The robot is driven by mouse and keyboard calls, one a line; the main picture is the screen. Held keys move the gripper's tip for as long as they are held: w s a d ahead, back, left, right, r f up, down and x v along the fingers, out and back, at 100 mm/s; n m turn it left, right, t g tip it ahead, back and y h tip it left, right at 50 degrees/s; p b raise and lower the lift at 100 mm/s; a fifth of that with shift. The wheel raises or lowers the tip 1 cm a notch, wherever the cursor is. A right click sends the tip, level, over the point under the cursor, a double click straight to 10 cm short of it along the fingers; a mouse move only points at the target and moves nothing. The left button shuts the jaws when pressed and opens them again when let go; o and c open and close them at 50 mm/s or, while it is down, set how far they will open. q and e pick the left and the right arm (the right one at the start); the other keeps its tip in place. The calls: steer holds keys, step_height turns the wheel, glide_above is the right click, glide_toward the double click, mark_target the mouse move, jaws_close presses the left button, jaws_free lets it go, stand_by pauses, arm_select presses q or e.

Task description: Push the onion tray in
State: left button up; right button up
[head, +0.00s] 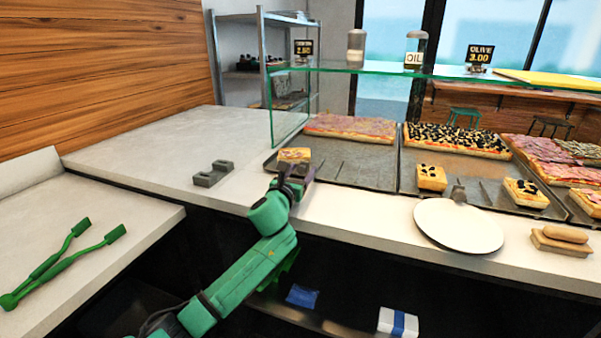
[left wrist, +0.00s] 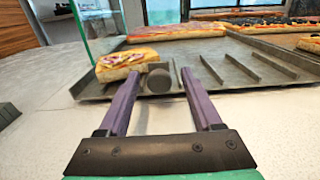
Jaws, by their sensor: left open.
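The tray at the left of the display (head: 375,177) is dark metal with raised ribs. A long pizza piece with pinkish, onion-like topping (head: 350,127) lies at its back, and a small slice (head: 292,155) sits at its front left. The tray also shows in the left wrist view (left wrist: 218,82), with the slice (left wrist: 120,63) by its front edge. My left gripper (head: 299,168) is at the tray's front edge. In the left wrist view its purple fingers (left wrist: 160,76) are open on either side of a round grey knob (left wrist: 160,81); contact cannot be told. My right gripper is out of view.
An olive-pizza tray (head: 480,197) stands just right. A glass shelf (head: 400,70) hangs above the trays. The left counter (head: 140,150) is mostly clear.

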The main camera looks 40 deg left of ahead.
arm_select(q)
steer(key=shift+s, duration=0.1)
steer(key=v, duration=1.4)
steer(key=shift+s+b, duration=0.2)
steer(key=shift+b, duration=0.25)
steer(key=shift+d, duration=0.2)
